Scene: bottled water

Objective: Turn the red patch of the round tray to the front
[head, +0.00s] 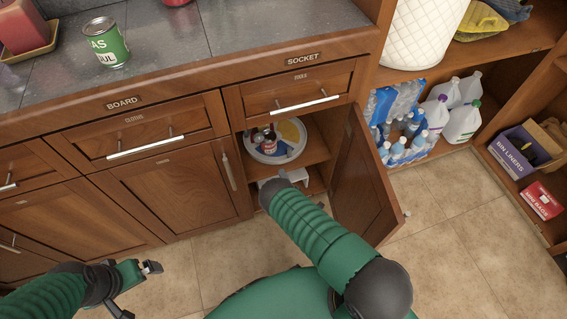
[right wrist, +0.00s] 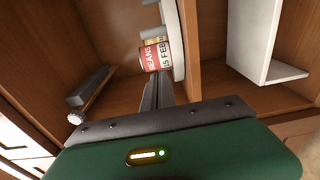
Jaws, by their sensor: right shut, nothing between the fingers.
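The round tray (head: 251,151) sits on the upper shelf in the open cabinet, with a pale rim. It bears a few small containers (head: 269,143), and a yellow patch (head: 291,130) shows at its back right. I cannot see a red patch. In the right wrist view the tray's pale edge (right wrist: 178,62) shows beside a red and cream can (right wrist: 154,55) lettered BEANS. My right gripper (right wrist: 158,82) is shut and empty, its fingertips close to the can and the tray's edge; I cannot tell if they touch. My left gripper (head: 138,290) is open and empty above the floor.
The cabinet door (head: 362,175) stands open to the right of my right arm. A drawer (head: 300,92) is shut above the opening. A white object (head: 296,175) lies on the shelf below. Bottles and jugs (head: 462,120) stand farther right.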

